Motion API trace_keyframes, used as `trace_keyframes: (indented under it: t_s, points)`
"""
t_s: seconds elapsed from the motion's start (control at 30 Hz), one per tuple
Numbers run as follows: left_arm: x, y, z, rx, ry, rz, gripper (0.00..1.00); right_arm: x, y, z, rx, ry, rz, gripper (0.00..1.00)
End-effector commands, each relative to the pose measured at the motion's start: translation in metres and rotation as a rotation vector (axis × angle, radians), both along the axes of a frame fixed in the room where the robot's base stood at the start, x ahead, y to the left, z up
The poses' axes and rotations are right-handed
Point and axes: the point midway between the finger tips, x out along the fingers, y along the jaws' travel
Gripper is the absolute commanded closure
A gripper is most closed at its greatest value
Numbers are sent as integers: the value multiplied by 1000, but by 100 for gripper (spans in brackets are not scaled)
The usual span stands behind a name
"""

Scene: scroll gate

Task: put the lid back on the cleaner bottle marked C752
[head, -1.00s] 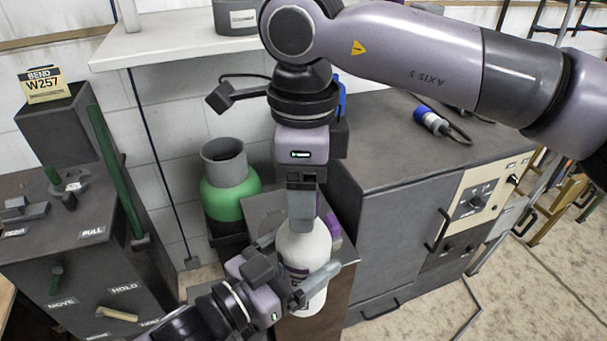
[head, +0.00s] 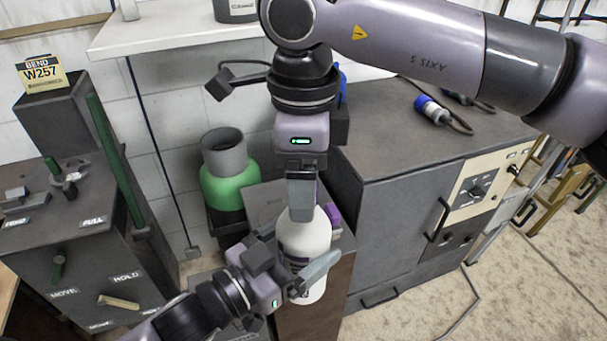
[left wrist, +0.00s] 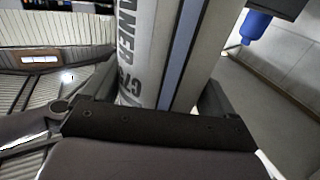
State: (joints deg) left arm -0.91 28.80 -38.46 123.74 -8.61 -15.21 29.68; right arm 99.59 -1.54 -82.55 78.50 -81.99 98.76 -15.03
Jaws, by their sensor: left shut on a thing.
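A white cleaner bottle (head: 312,245) stands upright in the middle of the head view. Its marking shows sideways in the left wrist view (left wrist: 133,55), partly cut off, reading like "ANER C75", beside a blue stripe. My left gripper (head: 306,284) reaches in from the lower left and is shut around the bottle's lower body. My right gripper (head: 301,212) points straight down, its fingers at the bottle's top. The fingers hide the bottle's mouth. I cannot make out the lid or tell whether the right fingers hold it.
A brown stand (head: 318,322) is under the bottle. A green cylinder with a grey collar (head: 228,185) is behind left, and a grey cabinet (head: 392,215) close on the right. A lever console (head: 95,255) stands at the left. A blue object (left wrist: 255,25) shows in the wrist view.

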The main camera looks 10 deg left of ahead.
Motion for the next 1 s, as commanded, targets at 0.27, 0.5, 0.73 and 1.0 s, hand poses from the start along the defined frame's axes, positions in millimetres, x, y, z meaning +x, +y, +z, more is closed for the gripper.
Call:
trace_keyframes:
  t_s: [0.27, 0.5, 0.73, 1.0]
  points:
    - [0, 0, 3, -3, -5, -1, 98, 0, 0, 30, 1, -3, -1, 27]
    - [0, 0, 3, -3, -5, -1, 98, 1, 1, 82, 2, -3, -2, 27]
    - [0, 0, 2, -3, -5, -1, 98, 0, 0, 113, 0, -1, -1, 27]
    - [0, 0, 3, -4, -6, -1, 98, 0, 0, 120, -1, 1, 1, 27]
